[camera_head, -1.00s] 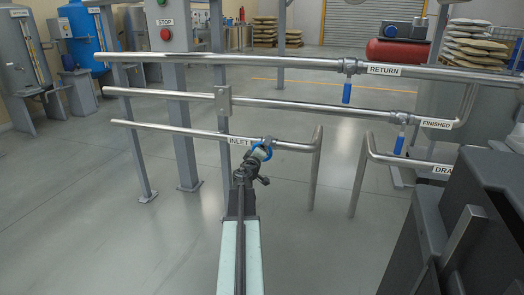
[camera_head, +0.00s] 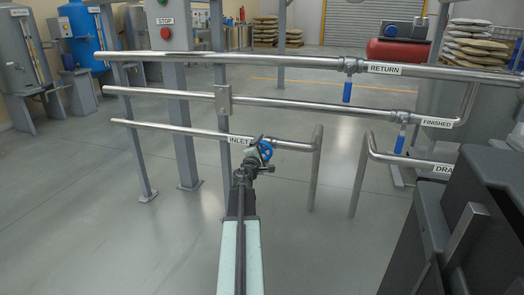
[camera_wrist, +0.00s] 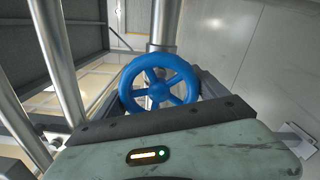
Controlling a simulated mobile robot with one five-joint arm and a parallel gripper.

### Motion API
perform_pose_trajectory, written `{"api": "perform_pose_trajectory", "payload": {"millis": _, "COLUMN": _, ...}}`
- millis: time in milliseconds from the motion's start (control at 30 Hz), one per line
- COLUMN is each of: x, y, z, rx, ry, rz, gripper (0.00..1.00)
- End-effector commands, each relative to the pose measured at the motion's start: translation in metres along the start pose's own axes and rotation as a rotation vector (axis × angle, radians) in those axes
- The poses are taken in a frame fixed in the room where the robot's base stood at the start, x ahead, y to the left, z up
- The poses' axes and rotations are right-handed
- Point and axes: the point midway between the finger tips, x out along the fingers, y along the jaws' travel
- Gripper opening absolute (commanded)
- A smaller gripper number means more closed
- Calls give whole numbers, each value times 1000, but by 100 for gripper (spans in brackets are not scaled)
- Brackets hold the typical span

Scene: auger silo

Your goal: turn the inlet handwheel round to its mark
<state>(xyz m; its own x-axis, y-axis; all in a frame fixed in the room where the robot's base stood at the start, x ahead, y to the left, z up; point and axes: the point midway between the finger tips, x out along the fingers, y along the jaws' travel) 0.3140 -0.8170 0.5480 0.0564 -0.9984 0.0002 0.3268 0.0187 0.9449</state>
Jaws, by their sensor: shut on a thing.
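The inlet handwheel (camera_head: 266,151) is a small blue spoked wheel on the lowest pipe, beside the INLET label (camera_head: 238,140). In the wrist view the blue handwheel (camera_wrist: 160,88) fills the middle, its rim and spokes facing me, in front of a steel pipe. My gripper (camera_head: 254,158) is at the wheel in the head view and shut on it; the gripper body hides the lower edge of the rim in the wrist view. No mark can be made out on the wheel.
The RETURN pipe (camera_head: 230,60) and the FINISHED pipe (camera_head: 300,105) run above the inlet pipe (camera_head: 180,129). The drain pipe (camera_head: 400,158) is to the right. A dark grey machine (camera_head: 460,230) stands close at the right.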

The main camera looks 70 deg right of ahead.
Motion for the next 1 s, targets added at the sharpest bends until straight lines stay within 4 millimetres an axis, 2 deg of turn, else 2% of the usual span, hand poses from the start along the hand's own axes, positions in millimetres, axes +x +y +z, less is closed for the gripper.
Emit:
{"api": "perform_pose_trajectory", "payload": {"millis": 300, "x": 1, "y": -1, "z": 4, "rx": -93, "ry": -7, "rz": -3, "gripper": 42}}
{"api": "perform_pose_trajectory", "payload": {"millis": 767, "x": 1, "y": -1, "z": 4, "rx": -105, "ry": -8, "rz": -3, "gripper": 42}}
{"api": "perform_pose_trajectory", "payload": {"millis": 800, "x": 1, "y": -1, "z": 4, "rx": -105, "ry": -8, "rz": -3, "gripper": 88}}
{"api": "perform_pose_trajectory", "payload": {"millis": 833, "x": 1, "y": -1, "z": 4, "rx": -105, "ry": -7, "rz": -3, "gripper": 96}}
{"api": "perform_pose_trajectory", "payload": {"millis": 867, "x": 1, "y": -1, "z": 3, "rx": -104, "ry": -7, "rz": -2, "gripper": 100}}
{"api": "perform_pose_trajectory", "payload": {"millis": 1000, "x": 1, "y": -1, "z": 2, "rx": -104, "ry": -4, "rz": -1, "gripper": 100}}
